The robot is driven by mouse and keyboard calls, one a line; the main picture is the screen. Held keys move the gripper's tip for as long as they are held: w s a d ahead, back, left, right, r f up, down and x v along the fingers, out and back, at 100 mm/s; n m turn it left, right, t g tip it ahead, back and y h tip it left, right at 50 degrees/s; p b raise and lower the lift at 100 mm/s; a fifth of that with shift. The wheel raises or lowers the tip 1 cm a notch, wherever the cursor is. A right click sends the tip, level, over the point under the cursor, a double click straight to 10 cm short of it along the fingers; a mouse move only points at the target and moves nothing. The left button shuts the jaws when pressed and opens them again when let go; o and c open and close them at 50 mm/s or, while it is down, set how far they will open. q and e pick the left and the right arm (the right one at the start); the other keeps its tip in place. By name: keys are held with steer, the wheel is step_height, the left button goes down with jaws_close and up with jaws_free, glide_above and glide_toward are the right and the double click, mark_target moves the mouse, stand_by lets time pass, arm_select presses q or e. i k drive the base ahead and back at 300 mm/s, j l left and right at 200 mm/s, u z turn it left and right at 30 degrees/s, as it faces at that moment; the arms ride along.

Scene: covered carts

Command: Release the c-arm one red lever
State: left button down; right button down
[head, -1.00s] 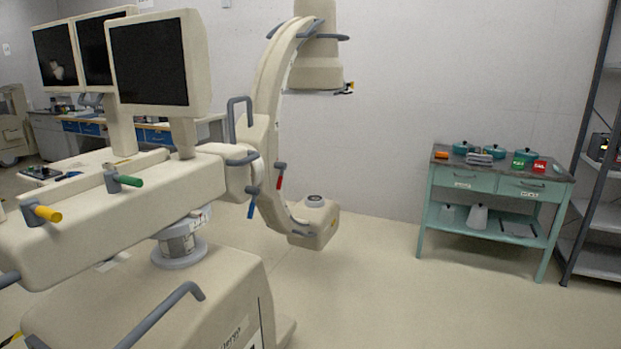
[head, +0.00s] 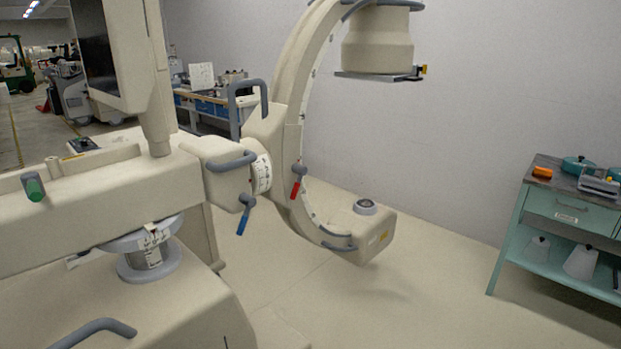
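The C-arm machine is large and cream coloured, and its curved arc (head: 293,100) stands in the middle of the head view. The red lever (head: 296,188) hangs tilted slightly from a grey pivot on the side of the arc. A blue lever (head: 243,220) hangs from a grey pivot to its left and lower. A green lever (head: 34,187) sticks out from the machine's horizontal body at the left. Neither of my grippers shows in the view, and nothing touches the red lever.
A grey loop handle (head: 235,105) stands above the joint left of the arc. The detector end (head: 365,232) juts out low to the right. A teal cart (head: 570,207) with pots stands at the right. Open floor (head: 410,310) lies between machine and cart.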

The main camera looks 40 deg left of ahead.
mark_target(301, 169)
steer(key=i+j, duration=0.7)
steer(key=j, duration=0.15)
